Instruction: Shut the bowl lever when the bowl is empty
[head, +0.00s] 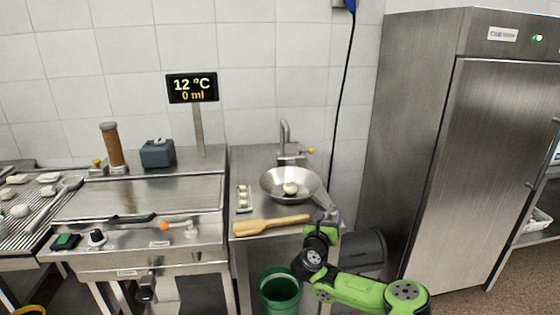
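A shallow steel bowl (271,178) stands on the steel counter below a tap. A pale round lump (290,188) lies in it, so the bowl is not empty. I cannot tell which part is the bowl lever. A small yellow knob (311,151) shows beside the tap behind the bowl. A lever with an orange knob (164,225) is on the front of the left machine, and a black handle (146,290) sticks out below it. My gripper (327,216) is just right of and in front of the bowl. Its fingers are too small and hidden to read.
A wooden paddle (270,225) and a small tray of pale pieces (243,198) lie on the counter. A green bucket (280,291) stands below. A steel fridge (470,150) stands close on the right.

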